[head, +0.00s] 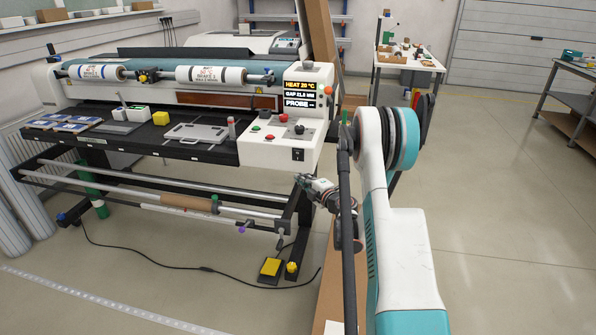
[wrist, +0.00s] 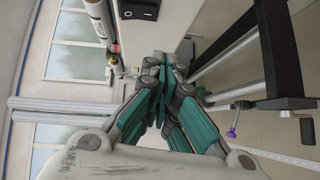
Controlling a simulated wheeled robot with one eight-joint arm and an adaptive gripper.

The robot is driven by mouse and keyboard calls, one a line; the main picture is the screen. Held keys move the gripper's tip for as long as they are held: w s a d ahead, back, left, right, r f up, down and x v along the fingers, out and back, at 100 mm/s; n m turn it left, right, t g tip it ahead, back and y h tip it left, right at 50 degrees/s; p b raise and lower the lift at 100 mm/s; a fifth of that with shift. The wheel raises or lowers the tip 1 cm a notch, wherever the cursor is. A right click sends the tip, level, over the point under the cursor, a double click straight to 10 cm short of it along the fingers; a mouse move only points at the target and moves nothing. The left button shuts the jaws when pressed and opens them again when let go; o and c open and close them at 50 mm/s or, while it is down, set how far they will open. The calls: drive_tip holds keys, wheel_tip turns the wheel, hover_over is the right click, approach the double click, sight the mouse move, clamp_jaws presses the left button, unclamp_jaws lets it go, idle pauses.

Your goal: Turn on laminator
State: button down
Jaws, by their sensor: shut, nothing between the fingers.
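The laminator (head: 180,100) is a wide machine on a dark stand. Its white control panel (head: 277,150) at the right end has a lit display (head: 299,94) reading HEAT 20 °C, a GAP line and PROBE. In the wrist view the black switch (wrist: 138,10) shows at the top edge. My gripper (head: 299,178) is shut and empty, just below the switch and apart from it; its closed teal fingers (wrist: 158,64) point toward the panel.
A yellow foot pedal (head: 271,266) and cable lie on the floor. A brown board (head: 328,275) lies beside my arm. Open floor lies to the right.

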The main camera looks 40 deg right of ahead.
drive_tip(key=shift+s+a+f+p, duration=0.15)
drive_tip(key=shift+s+p, duration=0.25)
drive_tip(key=shift+s, duration=1.95)
